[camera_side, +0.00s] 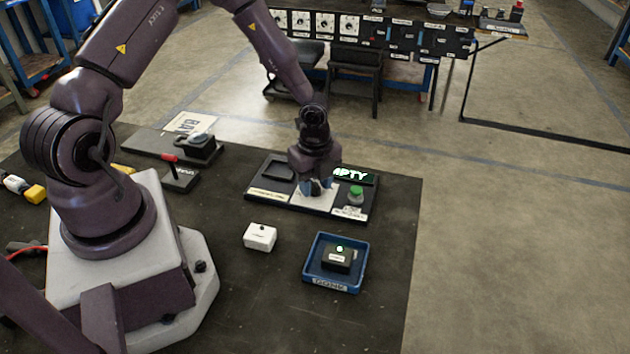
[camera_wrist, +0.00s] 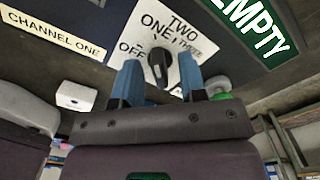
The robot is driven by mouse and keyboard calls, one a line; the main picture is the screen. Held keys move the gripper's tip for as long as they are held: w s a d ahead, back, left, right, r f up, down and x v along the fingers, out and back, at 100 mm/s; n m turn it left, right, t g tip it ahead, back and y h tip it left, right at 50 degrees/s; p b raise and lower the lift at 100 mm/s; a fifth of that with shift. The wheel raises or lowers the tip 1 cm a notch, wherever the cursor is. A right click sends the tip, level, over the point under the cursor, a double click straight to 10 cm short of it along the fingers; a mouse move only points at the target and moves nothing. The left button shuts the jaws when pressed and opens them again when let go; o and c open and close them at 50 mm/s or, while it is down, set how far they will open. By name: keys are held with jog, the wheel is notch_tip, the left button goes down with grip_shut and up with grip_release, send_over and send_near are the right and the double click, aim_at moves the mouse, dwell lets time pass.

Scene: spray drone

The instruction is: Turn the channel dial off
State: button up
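The channel dial (camera_wrist: 157,67) is a black knob on a white plate (camera_wrist: 143,25) marked OFF, ONE, TWO and THREE in the wrist view. I cannot tell for sure which mark it points to. My gripper (camera_wrist: 159,61) is open, with one blue finger on each side of the knob; whether they touch it is unclear. In the side view my gripper (camera_side: 315,186) points down over the white plate (camera_side: 311,203) on a dark panel (camera_side: 268,206), and it hides the dial there.
On the panel are a lit EMPTY sign (camera_side: 354,175), a green button (camera_side: 356,193) and a CHANNEL ONE label (camera_wrist: 52,34). A white box (camera_side: 260,237) and a blue tray (camera_side: 312,275) holding a black box (camera_side: 336,260) stand in front. A red-handled lever (camera_side: 178,174) stands left.

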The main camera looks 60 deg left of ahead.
jog(key=shift+c, duration=0.4)
grip_shut()
jog(key=shift+n, duration=0.3)
jog(key=n, duration=0.4)
jog(key=shift+n, duration=2.1)
jog(key=shift+o, duration=0.4)
grip_release()
